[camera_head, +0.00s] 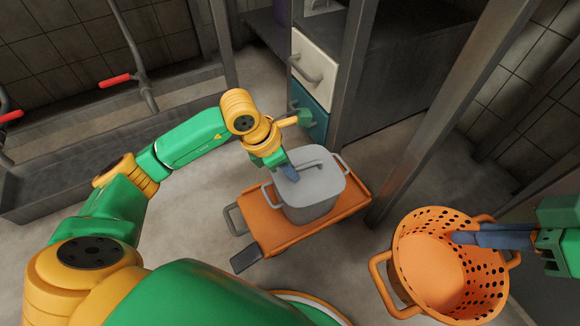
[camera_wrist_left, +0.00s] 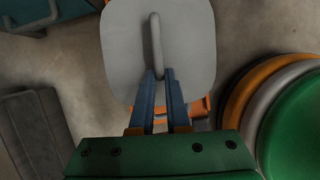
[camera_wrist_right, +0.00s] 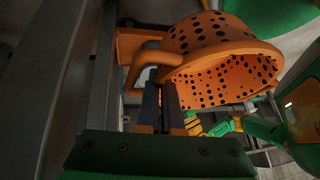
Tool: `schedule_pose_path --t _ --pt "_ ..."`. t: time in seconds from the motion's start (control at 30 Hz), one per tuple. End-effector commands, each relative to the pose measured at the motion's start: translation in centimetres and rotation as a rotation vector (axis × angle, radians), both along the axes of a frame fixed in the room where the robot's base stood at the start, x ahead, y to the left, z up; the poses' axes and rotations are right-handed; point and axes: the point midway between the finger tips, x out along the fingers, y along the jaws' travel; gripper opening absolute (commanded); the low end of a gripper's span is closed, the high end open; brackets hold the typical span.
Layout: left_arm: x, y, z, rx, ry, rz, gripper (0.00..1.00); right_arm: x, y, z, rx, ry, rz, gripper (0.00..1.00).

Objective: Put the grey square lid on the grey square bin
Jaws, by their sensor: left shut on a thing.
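The grey square lid (camera_head: 309,170) lies level over the mouth of the grey square bin (camera_head: 312,209), roughly lined up with it. I cannot tell whether its edge is seated all round. My left gripper (camera_head: 289,172) is shut on the lid's bar handle, which also shows in the left wrist view (camera_wrist_left: 155,45). The lid hides the bin's mouth and inside. My right gripper (camera_head: 458,238) reaches over the perforated orange basket (camera_head: 406,232), its fingertips above the opening. Its fingers (camera_wrist_right: 164,90) are close together in the right wrist view, and their exact gap is unclear.
The bin stands on an orange platform (camera_head: 262,222) with a grey handle. A post (camera_head: 425,130) rises just right of it. A drawer cabinet (camera_head: 313,75) stands behind. Pipes with red handles (camera_head: 115,80) are at the left. Bare floor (camera_head: 185,235) lies left of the platform.

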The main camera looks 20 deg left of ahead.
Motion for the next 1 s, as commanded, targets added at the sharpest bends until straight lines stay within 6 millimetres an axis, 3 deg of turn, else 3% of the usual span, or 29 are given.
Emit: schedule_pose_path --t 0.03,0.07,0.1,0.17,0.2,0.5,0.8,1.0 --pt "0.0 0.0 -0.2 0.0 0.0 0.0 0.0 0.0 0.0 -0.2 0.0 0.0 0.0 0.0" --pt "0.0 0.0 -0.1 -0.001 -0.001 0.0 0.19 0.0 0.0 -0.1 0.0 0.0 0.0 0.0" --pt "0.0 0.0 -0.1 -0.001 -0.001 0.0 0.3 0.0 0.0 -0.1 0.0 0.0 0.0 0.0" --pt "0.0 0.0 -0.1 0.0 0.0 0.0 0.46 0.0 0.0 -0.1 0.0 0.0 0.0 0.0" --pt "0.0 0.0 -0.1 0.0 0.0 0.0 0.49 0.0 0.0 -0.1 0.0 0.0 0.0 0.0" --pt "-0.1 0.1 0.4 0.001 -0.001 0.0 0.49 0.0 0.0 0.3 0.0 0.0 0.0 0.0" --pt "-2.0 2.2 8.0 0.001 -0.003 0.001 0.49 0.0 0.0 4.6 0.0 0.0 0.0 0.0" --pt "-3.0 3.2 10.8 0.001 -0.001 0.001 0.49 0.0 0.0 5.8 0.0 0.0 0.0 0.0"
